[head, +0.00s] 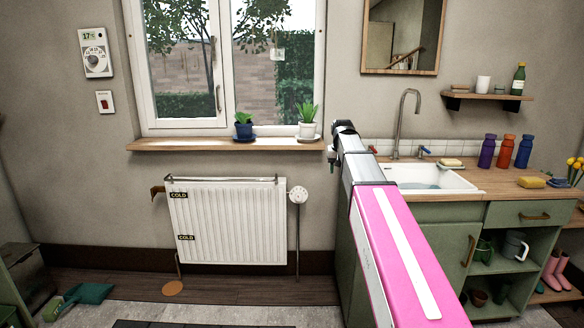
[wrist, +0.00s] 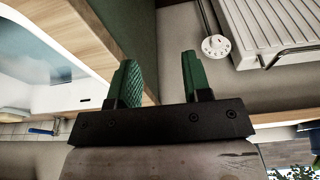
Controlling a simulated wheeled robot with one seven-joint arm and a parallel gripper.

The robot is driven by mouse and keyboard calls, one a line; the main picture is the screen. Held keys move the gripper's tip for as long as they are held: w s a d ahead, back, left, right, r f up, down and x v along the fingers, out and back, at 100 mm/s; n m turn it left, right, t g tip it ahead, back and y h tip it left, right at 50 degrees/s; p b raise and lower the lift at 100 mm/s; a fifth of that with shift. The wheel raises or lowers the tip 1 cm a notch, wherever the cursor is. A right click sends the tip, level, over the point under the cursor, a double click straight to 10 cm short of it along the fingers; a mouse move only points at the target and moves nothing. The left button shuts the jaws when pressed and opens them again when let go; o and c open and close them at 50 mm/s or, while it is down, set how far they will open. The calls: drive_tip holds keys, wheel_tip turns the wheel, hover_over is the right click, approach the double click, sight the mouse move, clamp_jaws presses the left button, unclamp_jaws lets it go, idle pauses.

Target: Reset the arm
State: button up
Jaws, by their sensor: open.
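My pink and grey arm reaches forward in the head view, with its end near the left edge of the sink counter. In the wrist view my gripper (wrist: 155,82) shows two green fingers standing apart on a black mount. It is open, and nothing is between the fingers. The wrist view is turned over, with the radiator at upper right and the counter edge at left. In the head view the fingers are too small and dark to make out at the arm's end.
The white radiator (head: 228,222) hangs below the window sill (head: 225,144), which holds two potted plants (head: 307,120). Right of my arm are the sink (head: 425,180), a tall tap (head: 402,120) and several bottles (head: 505,152) on the counter. A green dustpan (head: 88,293) lies on the floor.

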drive_tip(key=s+f+g, duration=0.2)
drive_tip(key=s+f, duration=2.7)
drive_tip(key=f, duration=0.4)
drive_tip(key=shift+s+f, duration=0.2)
drive_tip(key=shift+s, duration=0.15)
